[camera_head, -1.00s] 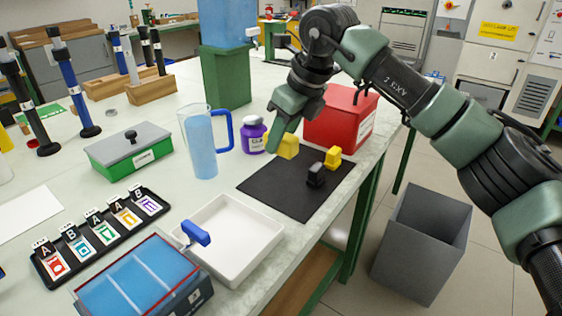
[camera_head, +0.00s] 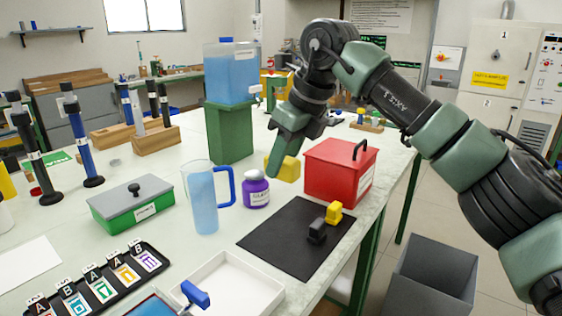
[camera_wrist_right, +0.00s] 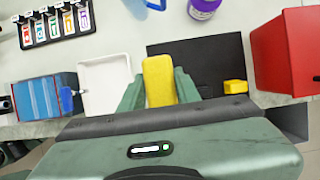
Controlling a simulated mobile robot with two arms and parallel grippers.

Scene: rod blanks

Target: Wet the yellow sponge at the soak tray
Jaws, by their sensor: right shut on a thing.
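The yellow sponge (camera_head: 283,166) is a rounded block held up above the table near the black mat (camera_head: 290,250). My right gripper (camera_head: 285,150) is shut on it; in the right wrist view the sponge (camera_wrist_right: 158,80) sits between the two green fingers. I cannot tell which is the soak tray. My left gripper is not in view.
Black and yellow blocks (camera_head: 317,232) stand on the mat, with a red box (camera_head: 338,172) behind. A blue-handled piece (camera_head: 195,294) juts over the white tray's edge.

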